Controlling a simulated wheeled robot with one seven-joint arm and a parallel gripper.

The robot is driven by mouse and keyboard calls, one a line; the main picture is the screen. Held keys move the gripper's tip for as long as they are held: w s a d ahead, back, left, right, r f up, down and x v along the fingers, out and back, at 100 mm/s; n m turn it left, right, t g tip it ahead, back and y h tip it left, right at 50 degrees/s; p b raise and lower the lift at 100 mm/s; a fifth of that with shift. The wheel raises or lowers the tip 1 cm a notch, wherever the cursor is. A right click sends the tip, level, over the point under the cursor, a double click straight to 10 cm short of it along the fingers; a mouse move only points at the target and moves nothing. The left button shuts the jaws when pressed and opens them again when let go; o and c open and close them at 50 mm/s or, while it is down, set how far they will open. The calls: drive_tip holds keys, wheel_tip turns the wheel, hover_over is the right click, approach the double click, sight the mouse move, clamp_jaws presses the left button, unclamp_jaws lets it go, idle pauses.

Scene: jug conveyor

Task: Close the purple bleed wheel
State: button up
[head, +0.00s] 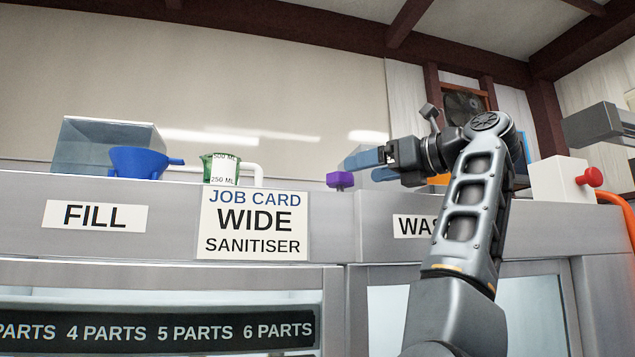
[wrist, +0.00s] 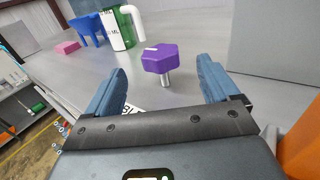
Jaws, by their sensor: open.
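The purple bleed wheel (wrist: 160,59) is a knob with a flat-sided rim on a short metal stem, standing up from the grey top surface. It carries a small white mark on top. In the head view the purple wheel (head: 340,180) shows at the counter's top edge, just left of my gripper (head: 362,167). In the wrist view my gripper (wrist: 164,88) is open and empty, its two blue fingers apart. The wheel lies ahead of the fingertips and between their lines.
A green measuring jug (head: 221,168), a blue funnel (head: 140,162) and a clear box (head: 105,145) stand to the left. A pink block (wrist: 68,47) lies beyond the funnel. A white box with a red knob (head: 590,177) is at right. A grey panel (wrist: 275,50) rises right of the wheel.

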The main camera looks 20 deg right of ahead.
sight(338, 176)
drive_tip(key=shift+w+a+r, duration=0.1)
drive_tip(key=shift+w+a, duration=0.35)
drive_tip(key=shift+w, duration=0.15)
drive_tip(key=p+x, duration=0.2)
drive_tip(key=x, duration=0.4)
drive_tip(key=shift+w+a+p, duration=0.2)
drive_tip(key=shift+w+p, duration=0.1)
drive_tip(key=c, duration=1)
drive_tip(key=shift+o, duration=0.2)
